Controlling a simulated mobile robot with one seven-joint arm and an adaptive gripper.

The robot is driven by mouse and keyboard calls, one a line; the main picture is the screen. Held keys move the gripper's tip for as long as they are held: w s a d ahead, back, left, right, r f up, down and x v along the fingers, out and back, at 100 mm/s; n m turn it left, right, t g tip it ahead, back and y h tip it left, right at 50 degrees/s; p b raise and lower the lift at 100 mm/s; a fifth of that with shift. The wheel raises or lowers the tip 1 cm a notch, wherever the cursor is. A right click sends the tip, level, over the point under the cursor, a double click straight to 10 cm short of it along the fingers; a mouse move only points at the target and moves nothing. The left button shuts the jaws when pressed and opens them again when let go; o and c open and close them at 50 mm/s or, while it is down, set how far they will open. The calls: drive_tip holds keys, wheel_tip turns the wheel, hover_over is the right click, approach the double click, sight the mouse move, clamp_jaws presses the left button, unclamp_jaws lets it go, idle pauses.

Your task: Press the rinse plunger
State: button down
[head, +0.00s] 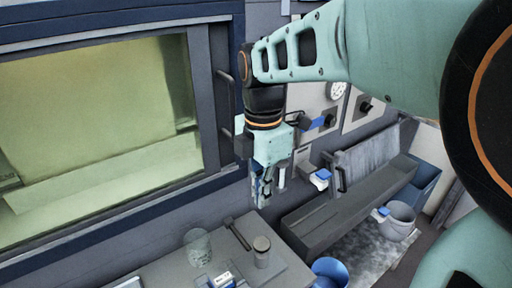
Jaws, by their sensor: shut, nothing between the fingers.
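My gripper (262,203) hangs pointing down in front of the dark wall strip right of the big window. It looks shut and holds nothing. I cannot tell for sure which part is the rinse plunger. A black knob on a square light plate (364,106) is on the wall to the right of the gripper. A black part with a blue piece (318,123) sits on the wall panel closer to the gripper. A small white and blue block (320,178) is right of the fingers, above the dark trough. The gripper appears apart from all of these.
A window (95,110) in a dark blue frame fills the left, with a handle (226,105) beside it. Below are a counter with a glass (198,248) and a grey cup (262,251). A dark trough (335,215), blue bucket (330,272) and grey bucket (398,220) stand right.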

sight(261, 243)
wheel_tip(261, 243, down, 14)
drive_tip(key=shift+r+p, duration=0.25)
drive_tip(key=shift+p, duration=0.1)
